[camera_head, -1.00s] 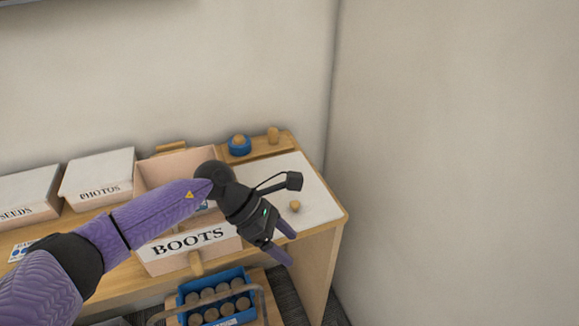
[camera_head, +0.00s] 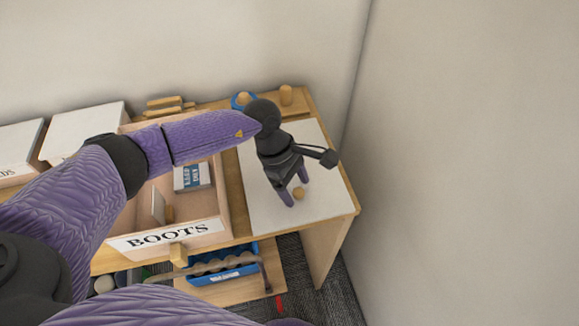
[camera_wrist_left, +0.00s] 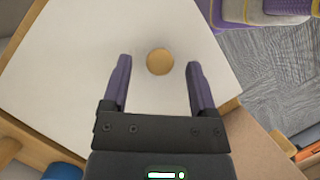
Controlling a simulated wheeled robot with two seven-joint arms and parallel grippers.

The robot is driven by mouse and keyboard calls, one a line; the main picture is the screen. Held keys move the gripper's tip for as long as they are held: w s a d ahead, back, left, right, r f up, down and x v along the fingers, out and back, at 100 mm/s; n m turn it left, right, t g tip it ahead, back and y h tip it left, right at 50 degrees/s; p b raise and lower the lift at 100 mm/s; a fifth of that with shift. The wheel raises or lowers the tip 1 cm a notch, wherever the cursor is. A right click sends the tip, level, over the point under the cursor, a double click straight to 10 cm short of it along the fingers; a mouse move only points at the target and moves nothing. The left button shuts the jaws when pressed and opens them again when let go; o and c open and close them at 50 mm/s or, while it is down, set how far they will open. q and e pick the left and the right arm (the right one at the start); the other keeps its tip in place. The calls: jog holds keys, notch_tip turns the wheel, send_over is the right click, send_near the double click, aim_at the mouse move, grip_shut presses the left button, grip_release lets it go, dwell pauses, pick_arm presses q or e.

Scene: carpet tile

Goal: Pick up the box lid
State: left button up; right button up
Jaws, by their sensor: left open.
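The box lid (camera_head: 325,207) is a flat white panel with a small round wooden knob (camera_head: 299,194). It lies flat on the right end of the wooden table, beside the open BOOTS box (camera_head: 216,226). My left gripper (camera_head: 297,191) is open and points down over the lid, with its fingers around the knob's position. In the left wrist view the knob (camera_wrist_left: 160,62) sits between the two open fingertips (camera_wrist_left: 159,66), with a gap on both sides. I cannot tell the exact height of the fingertips above the lid. My right gripper is out of view.
Lidded white boxes (camera_head: 82,133) stand to the left. A blue round item (camera_head: 242,100) and a wooden peg (camera_head: 286,95) are at the back. A blue crate (camera_head: 222,275) is on a lower shelf in front. A wall (camera_head: 470,150) rises at the right.

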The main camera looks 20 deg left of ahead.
pick_arm(q)
jog(key=shift+d+f, duration=0.15)
jog(key=shift+f, duration=0.2)
grip_shut()
